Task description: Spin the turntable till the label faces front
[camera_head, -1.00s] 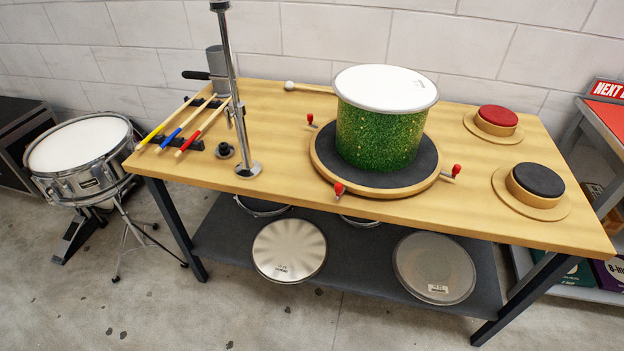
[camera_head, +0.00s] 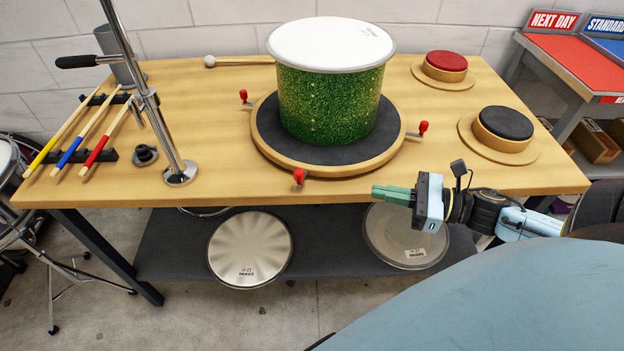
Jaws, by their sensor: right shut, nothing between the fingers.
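A round turntable (camera_head: 265,149) with a wooden rim and dark top lies on the bench (camera_head: 210,115). Red-tipped knobs (camera_head: 299,176) stand out around its rim. A green glitter drum (camera_head: 328,106) with a white top head (camera_head: 331,43) stands upright on it. Small dark print shows on the head near its far right edge. I see no label on the drum's visible side; its far side is hidden. My right gripper (camera_head: 376,192) is shut and empty at the bench's front edge, right of the front knob and apart from the turntable. My left gripper is not in view.
A chrome stand (camera_head: 158,117) rises at the bench's left, beside drumsticks (camera_head: 78,138) on a rack. A red pad (camera_head: 446,62) and a black pad (camera_head: 505,125) are at the right. A mallet (camera_head: 240,61) lies behind. Drum heads (camera_head: 250,250) lean below.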

